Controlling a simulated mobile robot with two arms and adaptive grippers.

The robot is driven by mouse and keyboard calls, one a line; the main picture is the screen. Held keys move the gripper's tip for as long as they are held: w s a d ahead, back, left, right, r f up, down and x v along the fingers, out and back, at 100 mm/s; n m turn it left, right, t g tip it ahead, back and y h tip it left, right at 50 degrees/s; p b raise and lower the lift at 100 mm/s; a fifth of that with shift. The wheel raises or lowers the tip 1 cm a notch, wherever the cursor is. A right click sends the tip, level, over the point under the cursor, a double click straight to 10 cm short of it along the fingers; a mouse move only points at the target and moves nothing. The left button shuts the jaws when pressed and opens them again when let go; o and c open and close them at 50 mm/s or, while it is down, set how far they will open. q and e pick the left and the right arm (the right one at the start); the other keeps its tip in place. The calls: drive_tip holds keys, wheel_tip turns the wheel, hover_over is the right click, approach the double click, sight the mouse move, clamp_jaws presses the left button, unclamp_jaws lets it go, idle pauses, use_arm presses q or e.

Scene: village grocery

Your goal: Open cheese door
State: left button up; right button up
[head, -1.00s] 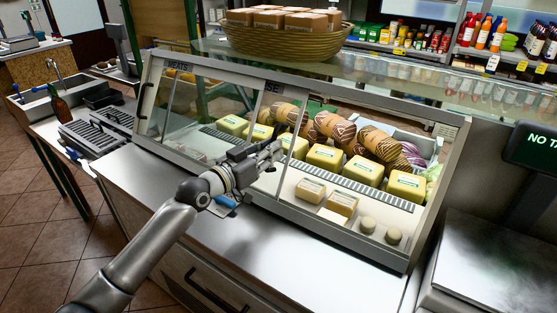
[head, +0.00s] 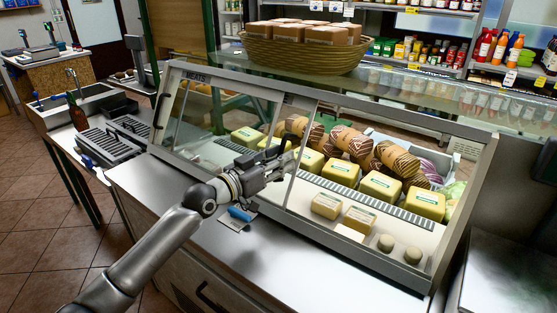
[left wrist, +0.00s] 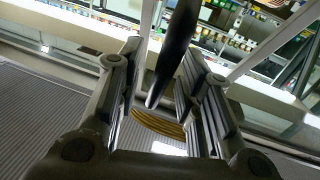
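The glass-fronted counter case (head: 365,248) holds cheeses on the right. A glass door with a pale frame edge (head: 308,133) stands at the middle of the front; its cheese label is not readable. To its right, the front looks uncovered over the yellow cheeses. In the left wrist view, a dark bar-shaped handle (left wrist: 175,50) lies between the fingers of my left gripper (left wrist: 165,90). The fingers look apart, with gaps showing beside the handle. My right gripper is not in view.
The meats door handle (head: 158,111) is at the case's left end. A wicker basket (head: 300,52) with boxes stands on top. A blue-handled item (head: 239,214) lies on the steel ledge below my gripper. A steel surface (head: 515,270) is at right.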

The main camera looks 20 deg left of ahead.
use_arm(q)
drive_tip(key=shift+s+a, duration=0.15)
drive_tip(key=shift+s, duration=0.05)
drive_tip(key=v, duration=1.1)
drive_tip(key=shift+s, duration=0.3)
drive_tip(key=shift+a+f, duration=0.1)
